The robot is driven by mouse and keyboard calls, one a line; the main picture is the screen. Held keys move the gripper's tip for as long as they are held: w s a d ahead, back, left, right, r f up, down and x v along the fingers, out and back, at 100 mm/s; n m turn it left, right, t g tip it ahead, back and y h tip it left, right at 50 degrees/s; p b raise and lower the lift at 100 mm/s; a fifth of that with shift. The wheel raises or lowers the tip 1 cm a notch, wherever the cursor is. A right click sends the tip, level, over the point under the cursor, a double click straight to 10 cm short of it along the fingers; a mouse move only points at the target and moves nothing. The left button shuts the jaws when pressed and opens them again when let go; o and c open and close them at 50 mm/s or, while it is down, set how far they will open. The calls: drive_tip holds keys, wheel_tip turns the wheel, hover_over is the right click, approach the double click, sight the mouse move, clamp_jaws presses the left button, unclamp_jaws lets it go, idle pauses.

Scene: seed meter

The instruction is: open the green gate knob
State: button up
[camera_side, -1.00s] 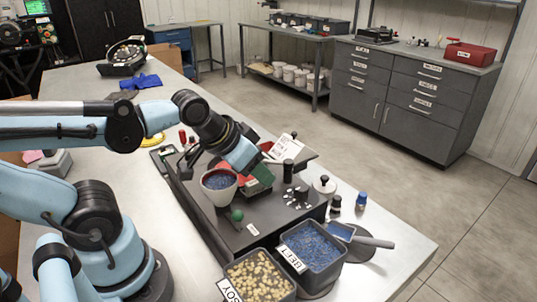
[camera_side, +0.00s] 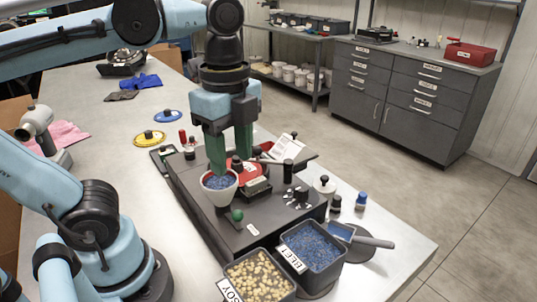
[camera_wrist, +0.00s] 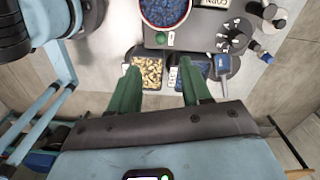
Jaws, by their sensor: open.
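The green gate knob (camera_side: 237,215) is a small round ball at the front of the dark meter base (camera_side: 255,235), just below a white hopper (camera_side: 219,197) filled with blue seeds. It also shows in the wrist view (camera_wrist: 161,38), close to the hopper's rim. My gripper (camera_side: 231,170) points down with its two green fingers apart and nothing between them. In the side view its fingers overlap the area just behind the hopper, above the knob in the picture. In the wrist view my gripper (camera_wrist: 157,70) has its fingertips below the knob in the picture.
A bin of yellow beans (camera_side: 258,278) and a bin of blue seeds (camera_side: 312,250) stand in front of the base. A blue scoop (camera_side: 345,233) and small bottles (camera_side: 361,200) are to the right. Lids (camera_side: 149,138) and a blue cloth (camera_side: 141,81) lie farther back.

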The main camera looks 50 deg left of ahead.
sight(236, 211)
wheel_tip(236, 211, down, 12)
drive_tip(key=shift+r, duration=0.2)
idle(0.4)
drive_tip(key=shift+c, duration=0.5)
clamp_jaws()
